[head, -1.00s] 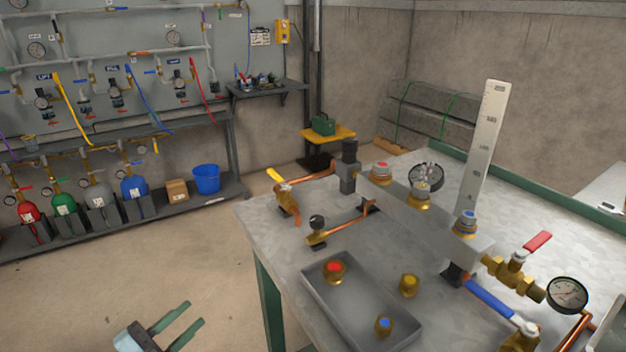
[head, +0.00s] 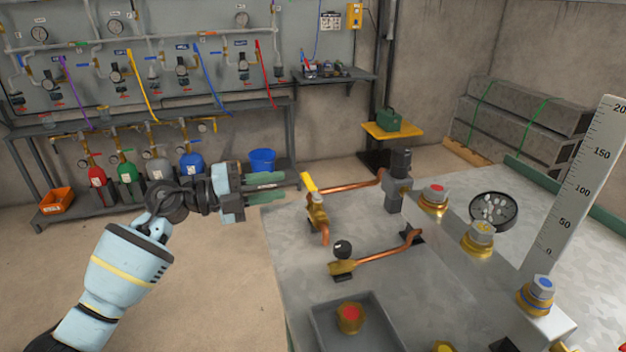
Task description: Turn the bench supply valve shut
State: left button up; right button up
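A brass valve with a yellow lever (head: 309,183) stands at the bench's far left corner, with a copper pipe running right from it. No label on it can be read. Another brass valve (head: 342,268) with a black round knob sits nearer on the bench, on its own copper pipe. I cannot tell from labels which is the bench supply valve. My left gripper (head: 283,188) is open and empty. Its two green fingers point right towards the yellow lever, with a small gap between fingertips and lever in the picture. My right gripper is out of view.
The metal bench (head: 285,235) carries a manifold block with several capped fittings, a round gauge (head: 494,211) and an upright scale (head: 580,185). A grey tray (head: 384,316) lies near the front. Floor left of the bench is clear up to the cylinder rack.

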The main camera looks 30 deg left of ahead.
aim_at(308, 179)
pick_arm(q)
jog(key=shift+x, duration=3.9)
grip_shut()
